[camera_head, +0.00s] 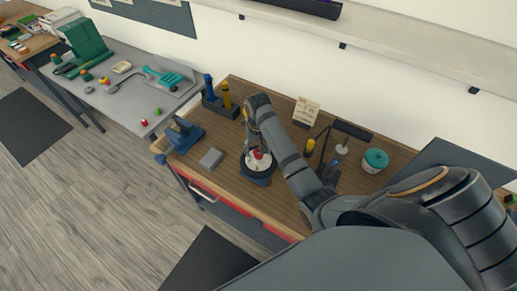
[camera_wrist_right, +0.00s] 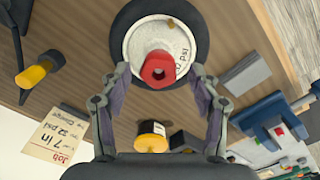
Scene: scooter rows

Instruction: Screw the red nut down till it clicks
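The red nut (camera_head: 257,154) sits at the centre of a small wheel (camera_head: 247,168) with a black tyre and a pale hub, held on a blue stand on the wooden bench. In the head view my right arm reaches over the bench and partly hides the wheel and gripper (camera_head: 259,143). My left gripper is not in view.
A blue vice (camera_head: 184,134) and a grey block (camera_head: 210,158) lie left of the wheel. A dark holder with blue and yellow bottles (camera_head: 226,97) stands behind. A job card (camera_head: 306,111), tools and a teal-lidded tub (camera_head: 375,160) stand right of my arm.

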